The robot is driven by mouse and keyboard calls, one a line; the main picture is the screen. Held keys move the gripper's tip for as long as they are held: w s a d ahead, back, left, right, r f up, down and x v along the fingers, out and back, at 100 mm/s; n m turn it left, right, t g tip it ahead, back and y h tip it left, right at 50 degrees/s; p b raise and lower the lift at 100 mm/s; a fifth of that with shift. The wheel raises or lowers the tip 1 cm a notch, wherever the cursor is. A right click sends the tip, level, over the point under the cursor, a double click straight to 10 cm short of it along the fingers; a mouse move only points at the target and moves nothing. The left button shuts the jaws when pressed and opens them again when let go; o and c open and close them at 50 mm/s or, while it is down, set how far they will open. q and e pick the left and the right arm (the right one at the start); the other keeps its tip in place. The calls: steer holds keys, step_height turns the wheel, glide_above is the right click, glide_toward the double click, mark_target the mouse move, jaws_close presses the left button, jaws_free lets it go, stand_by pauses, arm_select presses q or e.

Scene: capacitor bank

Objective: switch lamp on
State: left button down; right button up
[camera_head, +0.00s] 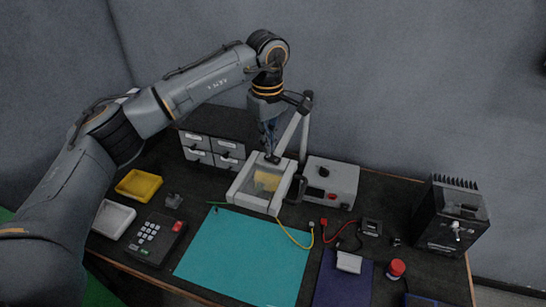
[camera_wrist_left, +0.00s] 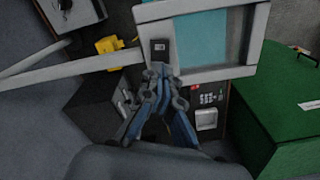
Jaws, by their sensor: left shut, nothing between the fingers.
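The lamp (camera_head: 248,196) is a magnifier lamp with a white rectangular frame around a clear pane, on a jointed white arm (camera_head: 288,132). In the left wrist view the frame (camera_wrist_left: 218,72) fills the top, with teal showing through the pane. A small dark switch (camera_wrist_left: 159,46) sits on the near corner of the frame. My left gripper (camera_head: 272,158) points down at the frame's back edge. In the left wrist view the fingertips (camera_wrist_left: 160,68) are together, empty, at the switch's lower edge; I cannot tell whether they touch it. My right gripper is not in view.
A grey power unit (camera_head: 333,180) stands right of the lamp, and drawers (camera_head: 212,150) stand behind left. A keypad device (camera_head: 154,238), yellow tray (camera_head: 139,184) and white tray (camera_head: 113,219) lie left. A teal mat (camera_head: 245,258) lies in front. A black box (camera_head: 450,215) stands right.

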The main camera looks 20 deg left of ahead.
mark_target(269, 156)
arm_select(q)
steer(key=shift+f+b, duration=0.6)
steer(key=shift+f, duration=0.35)
stand_by(0.3)
steer(key=shift+r, duration=0.1)
steer(key=shift+r+p, duration=2.05)
steer(key=shift+r, duration=1.45)
steer(key=shift+f, duration=0.1)
